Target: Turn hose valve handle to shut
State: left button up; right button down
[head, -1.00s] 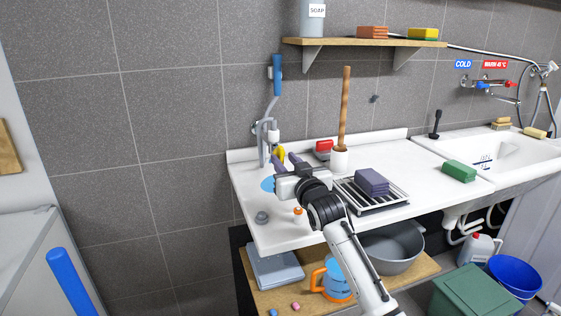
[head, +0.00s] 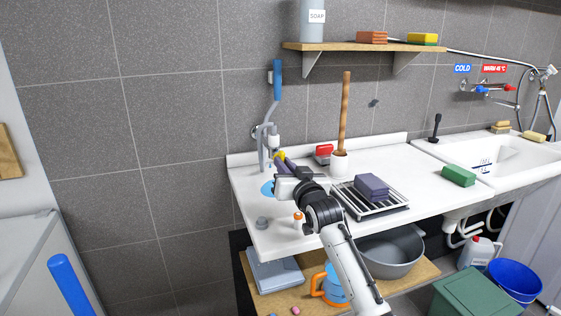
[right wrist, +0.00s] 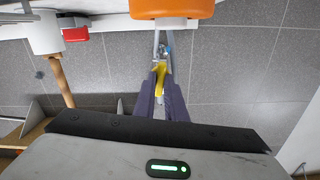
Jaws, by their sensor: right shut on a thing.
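The hose valve has a yellow handle (head: 280,154), beside the grey upright tap pipe (head: 262,150) at the counter's back left. A grey hose with a blue grip (head: 278,80) rises above it against the wall. My right gripper (head: 279,160) reaches in from the front with its dark purple fingers shut on the yellow handle. In the right wrist view the yellow handle (right wrist: 160,76) shows between the two fingers, with the pipe behind it. The fingers hide part of the handle. My left gripper is not in the head view.
The white counter (head: 300,238) holds a brush in a white cup (head: 339,163), a red item (head: 324,150), and a rack (head: 392,206) with a purple block. A small orange-topped item (head: 298,216) stands near my right wrist. A wooden shelf (head: 365,47) hangs above.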

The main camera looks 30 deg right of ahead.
jog(key=m+p, duration=0.1)
jog(key=m, duration=0.1)
jog(key=shift+m, duration=0.4)
jog(key=m+p, duration=0.2)
jog(key=m, duration=0.2)
jog(key=shift+m, duration=0.3)
